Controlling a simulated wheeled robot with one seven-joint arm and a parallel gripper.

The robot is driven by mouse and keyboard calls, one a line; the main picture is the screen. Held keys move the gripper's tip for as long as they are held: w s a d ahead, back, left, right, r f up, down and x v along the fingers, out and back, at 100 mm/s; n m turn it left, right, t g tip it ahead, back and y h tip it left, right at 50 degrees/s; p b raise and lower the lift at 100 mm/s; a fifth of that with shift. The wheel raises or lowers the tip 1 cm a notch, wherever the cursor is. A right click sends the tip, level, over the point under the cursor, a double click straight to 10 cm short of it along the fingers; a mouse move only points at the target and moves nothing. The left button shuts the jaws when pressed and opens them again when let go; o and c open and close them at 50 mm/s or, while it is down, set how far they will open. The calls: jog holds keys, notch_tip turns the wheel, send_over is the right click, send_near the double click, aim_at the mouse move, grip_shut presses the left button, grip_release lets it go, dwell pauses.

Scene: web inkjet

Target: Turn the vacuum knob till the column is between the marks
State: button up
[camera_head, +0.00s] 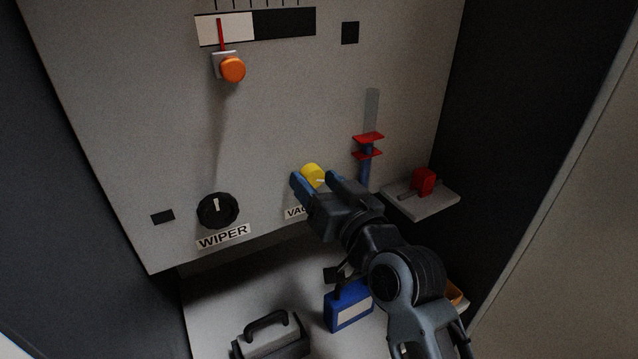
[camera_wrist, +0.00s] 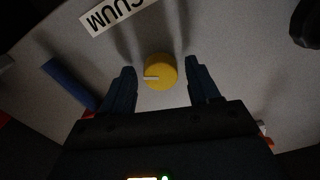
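The yellow vacuum knob (camera_head: 313,175) is on the grey panel above a partly hidden label. Its white pointer line points right in the head view and left in the wrist view, where the knob (camera_wrist: 160,72) sits between my fingertips. My gripper (camera_head: 318,180) is open, one finger on each side of the knob, with a gap showing on both sides in the wrist view (camera_wrist: 160,80). The blue column (camera_head: 365,172) stands in a grey tube (camera_head: 372,104). Its top shows between the upper red mark (camera_head: 368,137) and the lower red mark (camera_head: 366,154).
A black WIPER knob (camera_head: 217,210) is to the left. An orange knob (camera_head: 232,69) and a gauge with a red needle (camera_head: 220,34) are above. A shelf (camera_head: 432,203) with a red part (camera_head: 423,181) juts out right. A blue box (camera_head: 348,308) and a grey handled box (camera_head: 270,338) sit below.

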jog(key=shift+o, duration=0.3)
jog(key=shift+s+d+f, duration=0.1)
jog(key=shift+s+d, duration=0.2)
jog(key=shift+s, duration=0.15)
jog(key=b+v, duration=0.1)
jog(key=v, duration=0.5)
jog(key=shift+s+d+b, duration=0.25)
jog(key=shift+s+b, duration=0.05)
